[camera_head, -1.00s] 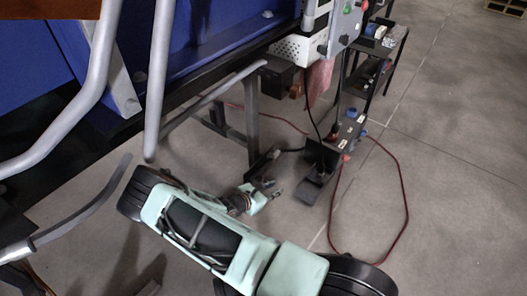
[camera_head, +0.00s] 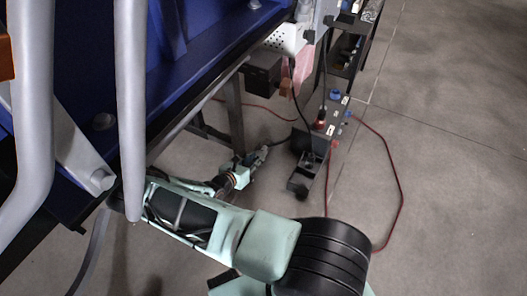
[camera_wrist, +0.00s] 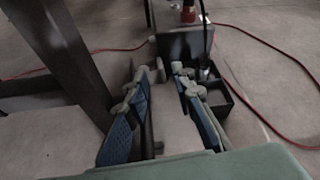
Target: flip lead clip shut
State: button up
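My gripper (camera_head: 256,158) is stretched out low beside the blue machine in the head view, just left of a dark box-like unit (camera_head: 316,140) on the floor. In the wrist view my gripper (camera_wrist: 162,76) has its two fingers apart, with a gap between the tips and nothing clearly held. The dark unit's upright panel (camera_wrist: 184,42) stands beyond the fingertips, and a black open tray (camera_wrist: 217,98) lies right of the right finger. A red connector (camera_wrist: 188,14) with a dark cable is on top of the unit. I cannot make out the lead clip.
A red cable (camera_head: 398,190) loops over the floor to the right. A dark upright post (camera_wrist: 58,55) stands close left of my gripper. The blue machine frame (camera_head: 215,50) and grey pipes (camera_head: 130,110) crowd the left.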

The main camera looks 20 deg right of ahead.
aim_at(264, 152)
jog(key=b+x, duration=0.2)
jog(key=x, duration=0.5)
jog(key=shift+w+d+f, duration=0.1)
jog(key=shift+w+d, duration=0.05)
jog(key=shift+c, duration=0.6)
grip_shut()
